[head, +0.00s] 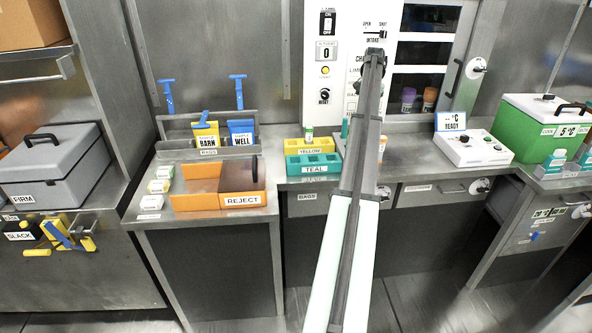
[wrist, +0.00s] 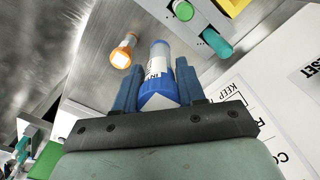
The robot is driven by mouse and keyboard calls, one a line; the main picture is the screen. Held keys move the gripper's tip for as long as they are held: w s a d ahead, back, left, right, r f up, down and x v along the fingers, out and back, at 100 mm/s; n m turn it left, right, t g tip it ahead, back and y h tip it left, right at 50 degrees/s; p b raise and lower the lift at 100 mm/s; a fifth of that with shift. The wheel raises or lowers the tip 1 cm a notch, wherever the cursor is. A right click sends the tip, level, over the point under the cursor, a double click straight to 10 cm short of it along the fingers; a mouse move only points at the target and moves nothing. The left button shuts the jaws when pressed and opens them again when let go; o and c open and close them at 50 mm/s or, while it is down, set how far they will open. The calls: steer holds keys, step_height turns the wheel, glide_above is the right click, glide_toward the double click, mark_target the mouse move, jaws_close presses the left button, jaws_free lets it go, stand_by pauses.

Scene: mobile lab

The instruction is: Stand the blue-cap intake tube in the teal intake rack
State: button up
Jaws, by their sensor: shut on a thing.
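The blue-cap intake tube (wrist: 158,64) is between the two blue fingers of my gripper (wrist: 158,76) in the wrist view. Its white label faces the camera, and its blue end is low between the fingers. My gripper is shut on it. In the head view my arm reaches up to the wall panel, and its far end hides the fingers and the tube. The teal intake rack (head: 313,167), labelled TEAL, stands on the bench left of my arm. Its visible holes look empty.
A yellow rack (head: 310,145) stands behind the teal one, with a green-and-white tube (head: 308,134). An orange-capped tube (head: 382,144) stands right of my arm; one also shows in the wrist view (wrist: 122,52). The orange REJECT bin (head: 243,200) lies left of the racks.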

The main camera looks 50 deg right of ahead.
steer(key=w+a+f, duration=0.2)
steer(key=w+a, duration=0.6)
steer(key=a, duration=0.5)
steer(key=w+a+f, duration=0.2)
steer(key=w+a, duration=0.6)
steer(key=a, duration=0.4)
steer(key=shift+m, duration=0.3)
step_height(320, 180, down, 9)
steer(key=shift+s+a+f, duration=0.1)
steer(key=shift+s+a, duration=0.05)
steer(key=shift+f, duration=0.15)
steer(key=o, duration=1.1)
steer(key=shift+c, duration=0.2)
step_height(320, 180, up, 12)
steer(key=shift+r, duration=0.2)
